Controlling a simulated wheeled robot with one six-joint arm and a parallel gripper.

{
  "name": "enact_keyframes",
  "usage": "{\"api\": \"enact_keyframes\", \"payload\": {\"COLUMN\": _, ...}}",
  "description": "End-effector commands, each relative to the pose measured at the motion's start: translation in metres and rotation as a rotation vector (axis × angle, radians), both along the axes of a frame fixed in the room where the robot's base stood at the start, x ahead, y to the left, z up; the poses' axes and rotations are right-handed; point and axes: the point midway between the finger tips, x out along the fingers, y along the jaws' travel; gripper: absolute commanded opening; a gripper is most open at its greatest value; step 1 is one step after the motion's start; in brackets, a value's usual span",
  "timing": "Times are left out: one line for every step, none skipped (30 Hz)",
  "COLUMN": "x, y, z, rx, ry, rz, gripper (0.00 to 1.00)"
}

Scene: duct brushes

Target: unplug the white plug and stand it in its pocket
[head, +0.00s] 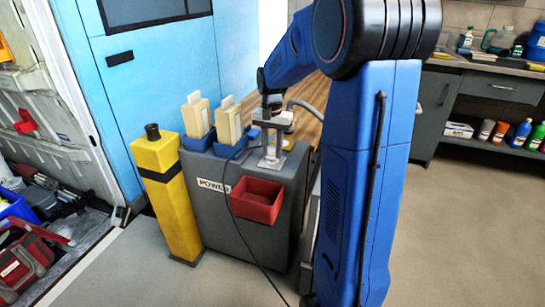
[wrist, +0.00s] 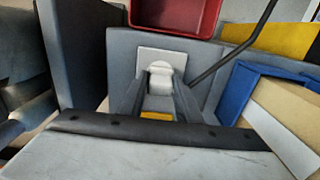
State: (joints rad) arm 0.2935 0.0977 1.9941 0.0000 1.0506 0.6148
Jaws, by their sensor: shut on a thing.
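My gripper (head: 270,125) is over the right part of the grey POWER cabinet's top. In the wrist view my gripper (wrist: 160,105) has its two fingers closed on the white plug (wrist: 163,77), one on each side. The plug is in front of a pale square plate (wrist: 150,57) on the cabinet; I cannot tell whether it is still seated. In the head view the plate (head: 268,162) shows below my gripper, and the plug is mostly hidden. A red open-topped pocket (head: 257,199) is on the cabinet's front; its wall also shows in the wrist view (wrist: 174,31).
Two blue holders (head: 198,143) with cream brushes (head: 228,122) stand left of my gripper. A dark cable (head: 236,222) hangs down the cabinet (head: 214,215) past the red pocket. A yellow post (head: 168,200) stands at its left. The floor in front is mostly clear.

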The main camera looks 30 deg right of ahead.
Motion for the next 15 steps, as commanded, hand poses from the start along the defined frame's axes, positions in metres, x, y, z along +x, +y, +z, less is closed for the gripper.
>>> {"api": "enact_keyframes", "payload": {"x": 0.000, "y": 0.000, "z": 0.002, "rx": 0.000, "ry": -0.001, "rz": 0.000, "gripper": 0.00}}
{"api": "enact_keyframes", "payload": {"x": 0.000, "y": 0.000, "z": 0.003, "rx": 0.000, "ry": -0.001, "rz": 0.000, "gripper": 0.00}}
{"api": "enact_keyframes", "payload": {"x": 0.000, "y": 0.000, "z": 0.004, "rx": 0.000, "ry": -0.001, "rz": 0.000, "gripper": 0.00}}
{"api": "enact_keyframes", "payload": {"x": 0.000, "y": 0.000, "z": 0.005, "rx": -0.001, "ry": -0.002, "rz": 0.000, "gripper": 0.00}}
{"api": "enact_keyframes", "payload": {"x": 0.000, "y": 0.000, "z": 0.006, "rx": -0.001, "ry": -0.002, "rz": 0.000, "gripper": 0.00}}
{"api": "enact_keyframes", "payload": {"x": 0.000, "y": 0.000, "z": 0.008, "rx": -0.001, "ry": -0.002, "rz": 0.000, "gripper": 0.00}}
{"api": "enact_keyframes", "payload": {"x": 0.000, "y": 0.000, "z": 0.009, "rx": -0.001, "ry": -0.002, "rz": 0.000, "gripper": 0.00}}
{"api": "enact_keyframes", "payload": {"x": 0.000, "y": 0.000, "z": 0.010, "rx": -0.001, "ry": -0.002, "rz": 0.000, "gripper": 0.00}}
{"api": "enact_keyframes", "payload": {"x": 0.000, "y": 0.000, "z": 0.011, "rx": 0.000, "ry": -0.001, "rz": 0.000, "gripper": 0.00}}
{"api": "enact_keyframes", "payload": {"x": 0.000, "y": 0.000, "z": 0.012, "rx": 0.000, "ry": -0.001, "rz": 0.000, "gripper": 0.00}}
{"api": "enact_keyframes", "payload": {"x": 0.000, "y": 0.000, "z": 0.013, "rx": 0.000, "ry": -0.001, "rz": 0.000, "gripper": 0.00}}
{"api": "enact_keyframes", "payload": {"x": 0.000, "y": 0.000, "z": 0.014, "rx": 0.000, "ry": -0.001, "rz": 0.000, "gripper": 0.00}}
{"api": "enact_keyframes", "payload": {"x": 0.000, "y": 0.000, "z": 0.015, "rx": 0.000, "ry": -0.001, "rz": 0.000, "gripper": 0.00}}
{"api": "enact_keyframes", "payload": {"x": 0.000, "y": 0.000, "z": 0.016, "rx": 0.000, "ry": -0.001, "rz": 0.000, "gripper": 0.00}}
{"api": "enact_keyframes", "payload": {"x": 0.000, "y": 0.000, "z": 0.017, "rx": 0.000, "ry": -0.001, "rz": 0.000, "gripper": 0.00}}
